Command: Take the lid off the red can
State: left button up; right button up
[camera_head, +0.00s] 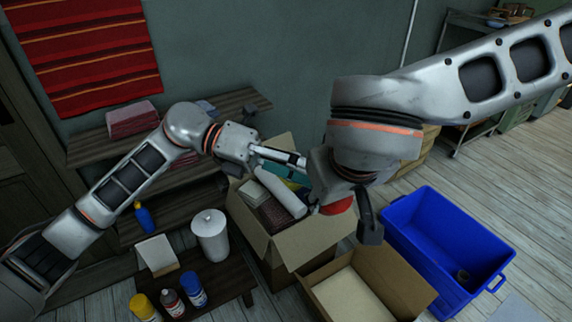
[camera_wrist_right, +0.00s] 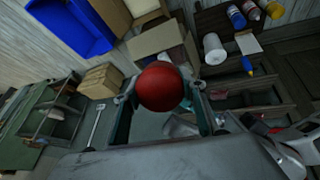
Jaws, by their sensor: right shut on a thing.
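A red rounded thing, apparently the red can (camera_wrist_right: 161,87), is gripped between the two fingers of my right gripper (camera_wrist_right: 160,93). In the head view only a small red part of it (camera_head: 338,207) shows beneath my right wrist, above the open carton. I cannot make out a separate lid. My left gripper (camera_head: 303,185) reaches in from the left, close to the red thing. Its two fingers appear spread and empty; their tips are partly hidden by my right gripper.
An open carton (camera_head: 292,250) with boxes inside stands below both grippers, and a second open carton (camera_head: 398,272) is in front. A blue bin (camera_head: 407,237) is on the right. A wall shelf (camera_head: 88,150) is behind.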

pick_arm(q)
jog(key=shift+x, duration=1.95)
jog(key=c, duration=1)
jog(key=o, duration=1)
